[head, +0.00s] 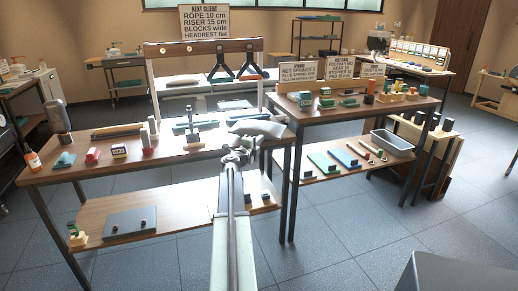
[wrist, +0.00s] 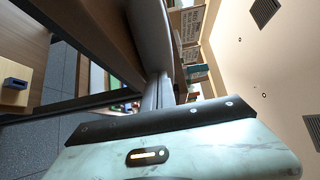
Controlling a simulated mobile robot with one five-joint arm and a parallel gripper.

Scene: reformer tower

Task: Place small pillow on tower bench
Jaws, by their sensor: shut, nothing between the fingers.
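A small grey pillow (head: 258,128) lies on the right end of the wooden bench top (head: 88,168), close to its front right corner. In the wrist view, a smooth grey rounded shape at the bench edge looks like the same pillow (wrist: 152,35). My gripper (head: 241,146) is just in front of the pillow at the bench's front edge. It looks shut and empty; whether its tips touch the pillow I cannot tell. A white-framed tower with a wooden top bar (head: 203,46) stands behind this bench.
A sign (head: 204,20) stands above the tower. Bottles, small blocks and a roller (head: 117,131) are on the bench. A second bench (head: 350,108) to the right holds small parts, with a grey bin (head: 391,143) below.

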